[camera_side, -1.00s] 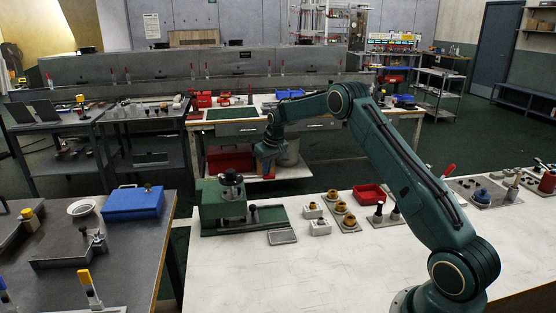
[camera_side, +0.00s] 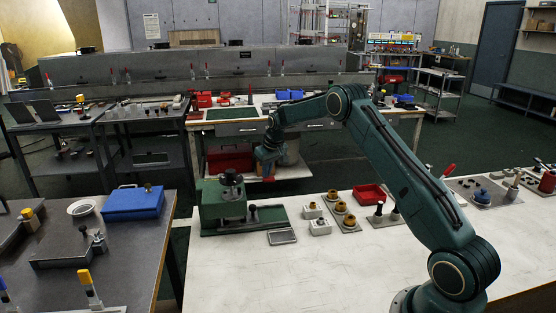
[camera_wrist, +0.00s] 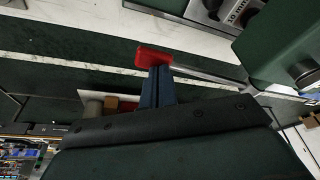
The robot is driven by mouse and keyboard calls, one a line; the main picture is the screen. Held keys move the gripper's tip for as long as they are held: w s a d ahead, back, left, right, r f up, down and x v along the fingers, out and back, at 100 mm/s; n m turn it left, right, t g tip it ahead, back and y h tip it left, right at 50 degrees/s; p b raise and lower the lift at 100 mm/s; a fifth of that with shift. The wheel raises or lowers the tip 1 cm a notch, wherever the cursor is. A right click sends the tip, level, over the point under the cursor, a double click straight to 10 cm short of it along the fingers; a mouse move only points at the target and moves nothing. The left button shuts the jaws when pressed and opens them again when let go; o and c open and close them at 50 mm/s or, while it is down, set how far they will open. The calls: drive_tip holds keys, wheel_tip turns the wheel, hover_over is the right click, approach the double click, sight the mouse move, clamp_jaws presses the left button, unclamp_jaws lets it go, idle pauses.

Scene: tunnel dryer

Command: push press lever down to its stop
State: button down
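The green press (camera_side: 222,202) stands at the left end of the white table in the side view, and part of its green body (camera_wrist: 285,45) fills the upper right of the wrist view. The press lever shows in the wrist view as a grey rod (camera_wrist: 208,77) with a red grip (camera_wrist: 152,57) at its end. My gripper (camera_side: 267,175) points down just behind the press in the side view. In the wrist view its dark blue fingers (camera_wrist: 158,70) are together, their tips at the red grip. I cannot tell if they touch it.
On the white table (camera_side: 300,270) are a small grey tray (camera_side: 282,237), brass-coloured parts (camera_side: 341,207) and a red bin (camera_side: 368,194). A blue box (camera_side: 133,203) stands on the dark table at left. A workbench (camera_side: 237,129) stands behind my gripper.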

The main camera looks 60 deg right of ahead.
drive_tip(key=shift+f, duration=0.1)
wheel_tip(320, 180, up, 10)
drive_tip(key=shift+r, duration=0.2)
idle(1.8)
idle(0.4)
wheel_tip(320, 180, up, 4)
idle(0.6)
drive_tip(key=shift+a+r, duration=0.1)
